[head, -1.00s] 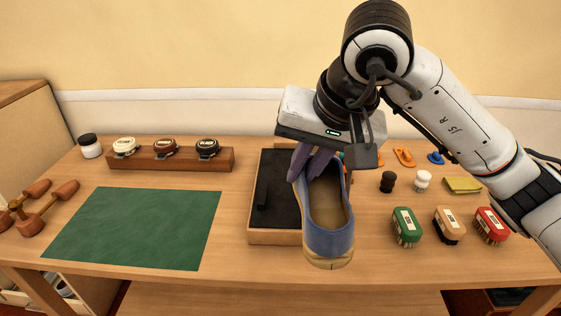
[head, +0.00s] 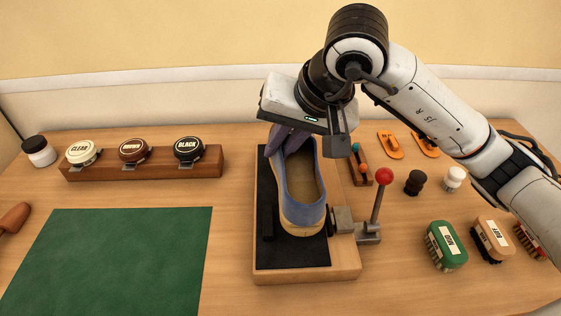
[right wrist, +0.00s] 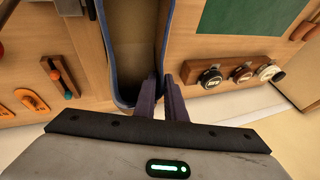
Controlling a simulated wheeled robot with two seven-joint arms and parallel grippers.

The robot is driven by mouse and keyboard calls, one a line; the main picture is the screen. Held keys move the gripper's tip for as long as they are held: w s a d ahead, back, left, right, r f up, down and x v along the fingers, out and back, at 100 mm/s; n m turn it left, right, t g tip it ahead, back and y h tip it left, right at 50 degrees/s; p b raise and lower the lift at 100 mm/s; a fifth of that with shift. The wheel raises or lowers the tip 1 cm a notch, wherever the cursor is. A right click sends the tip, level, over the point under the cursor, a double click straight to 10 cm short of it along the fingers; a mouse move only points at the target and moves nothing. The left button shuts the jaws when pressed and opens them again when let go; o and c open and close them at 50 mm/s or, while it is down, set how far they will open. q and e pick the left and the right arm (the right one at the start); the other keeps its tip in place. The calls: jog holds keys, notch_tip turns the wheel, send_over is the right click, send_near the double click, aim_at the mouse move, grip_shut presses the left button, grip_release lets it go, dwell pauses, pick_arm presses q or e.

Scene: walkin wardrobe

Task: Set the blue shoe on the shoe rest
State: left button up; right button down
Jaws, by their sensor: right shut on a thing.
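The blue shoe (head: 301,190) has a tan sole and toe edge and points toward me in the head view. My right gripper (head: 291,140) is shut on the shoe's heel-end side wall. The right wrist view also shows the shoe (right wrist: 112,62), with the purple fingers (right wrist: 162,98) closed on its rim. The shoe is over the black pad of the wooden shoe rest (head: 300,276). I cannot tell whether its sole touches the pad. A metal clamp with a red-knobbed lever (head: 383,176) sits at the rest's right side. My left gripper is not in view.
A green mat (head: 110,262) lies left. A wooden holder (head: 140,165) with clear, brown and black polish tins stands behind it. Green (head: 446,246) and tan (head: 492,240) brushes and another brush lie right. Small bottles (head: 414,183) and orange items (head: 390,145) are behind them.

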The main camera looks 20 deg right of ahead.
jog(key=shift+f+b, duration=0.35)
jog(key=shift+f, duration=1.85)
jog(key=c, duration=1.8)
grip_release()
jog(key=shift+r, duration=0.1)
jog(key=shift+r+p, duration=0.3)
jog(key=shift+p, duration=0.05)
jog(key=v, duration=1.1)
jog(key=shift+s+d+r, duration=0.1)
jog(key=shift+s+r, duration=0.15)
